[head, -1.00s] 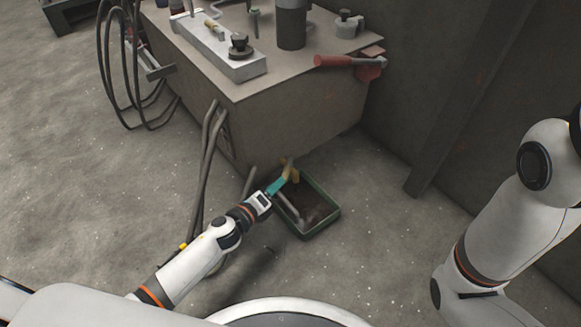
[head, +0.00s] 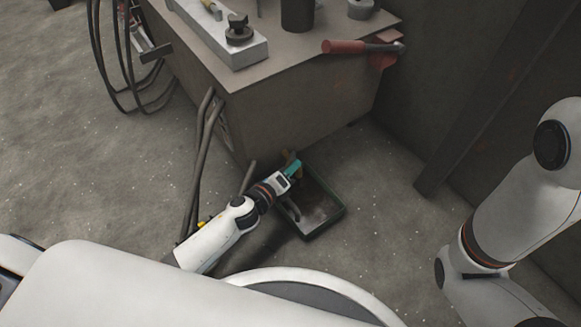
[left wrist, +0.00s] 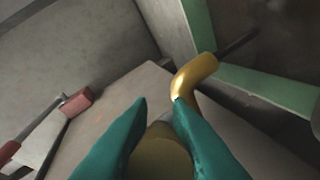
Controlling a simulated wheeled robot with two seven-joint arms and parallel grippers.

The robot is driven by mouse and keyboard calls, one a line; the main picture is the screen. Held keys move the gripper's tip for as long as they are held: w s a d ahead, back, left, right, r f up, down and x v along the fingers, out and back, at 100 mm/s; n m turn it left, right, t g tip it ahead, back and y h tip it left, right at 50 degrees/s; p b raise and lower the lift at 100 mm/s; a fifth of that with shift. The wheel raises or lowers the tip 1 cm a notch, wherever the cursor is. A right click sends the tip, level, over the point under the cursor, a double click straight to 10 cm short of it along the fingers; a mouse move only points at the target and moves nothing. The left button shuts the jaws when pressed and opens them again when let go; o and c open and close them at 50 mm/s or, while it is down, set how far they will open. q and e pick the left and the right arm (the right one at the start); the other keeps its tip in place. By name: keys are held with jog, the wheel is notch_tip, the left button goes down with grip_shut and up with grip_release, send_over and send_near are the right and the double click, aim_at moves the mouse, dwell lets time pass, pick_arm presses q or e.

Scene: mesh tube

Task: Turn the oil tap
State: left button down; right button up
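The oil tap is yellow brass and sits low at the tank's corner, partly hidden behind my left gripper in the head view (head: 289,158). In the left wrist view its bent spout (left wrist: 195,73) lies just past the fingertips, and a rounded yellow part (left wrist: 160,153) shows between the fingers. My left gripper (head: 295,168) has teal fingers, which stand apart in the left wrist view (left wrist: 159,101). I cannot tell whether they touch the tap. My right arm is at the right of the head view, with its gripper out of the picture.
The tank (head: 290,110) stands above the tap. A dark green-rimmed tray (head: 337,217) lies on the floor under it. A red-handled lever (head: 345,47) sticks out from the tank top. Hoses (head: 200,150) hang at the left.

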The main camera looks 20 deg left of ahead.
pick_arm(q)
jog(key=shift+a+r+m+g+h+p, duration=0.15)
jog(key=shift+a+m+g+h+p, duration=0.15)
jog(key=shift+m+h+p, duration=0.3)
jog(key=shift+a+m+h, duration=0.2)
jog(key=shift+m+h, duration=0.1)
jog(key=shift+h, duration=0.3)
jog(key=shift+a+m+g+h, duration=0.15)
jog(key=shift+m+g+h, duration=0.45)
jog(key=shift+g+h, duration=0.15)
jog(key=c, duration=1.3)
grip_release()
